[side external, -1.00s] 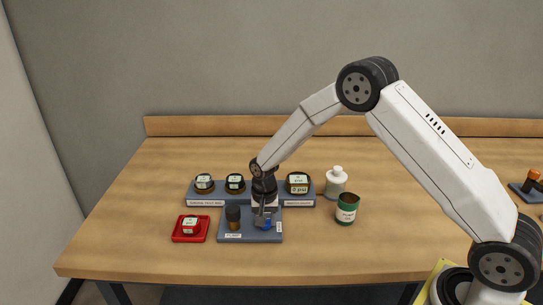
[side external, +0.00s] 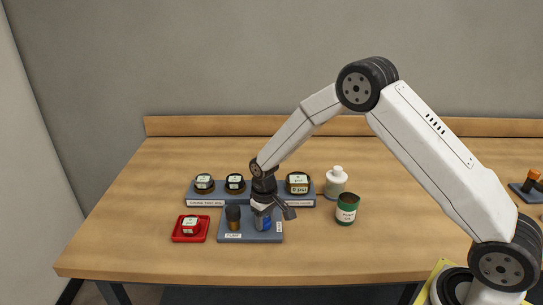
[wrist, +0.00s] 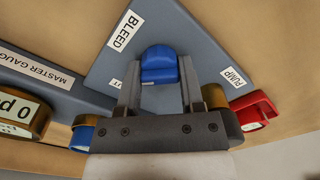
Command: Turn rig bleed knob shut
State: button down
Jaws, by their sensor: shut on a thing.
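The blue bleed knob (wrist: 160,66) stands on the grey-blue rig plate (wrist: 120,75), near the BLEED label (wrist: 124,29). It also shows in the side view (side external: 264,224), partly covered by the gripper. My gripper (wrist: 159,82) points down over the plate with a finger on each side of the knob, and is shut on it. In the side view my gripper (side external: 262,212) sits at the right part of the plate. The black and brass pump part (side external: 233,217) stands upright to its left.
A gauge rack (side external: 205,202) with several round gauges lies behind the plate. A red tray (side external: 178,238) holding a small gauge is at left. A green can (side external: 347,210) and white bottle (side external: 336,184) stand at right.

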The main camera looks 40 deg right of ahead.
aim_at(265, 219)
jog(key=n, duration=0.4)
jog(key=shift+s+n, duration=0.1)
jog(key=shift+n, duration=2.1)
jog(key=shift+c, duration=1.1)
grip_release()
jog(key=shift+r, duration=0.15)
jog(key=shift+r, duration=3.75)
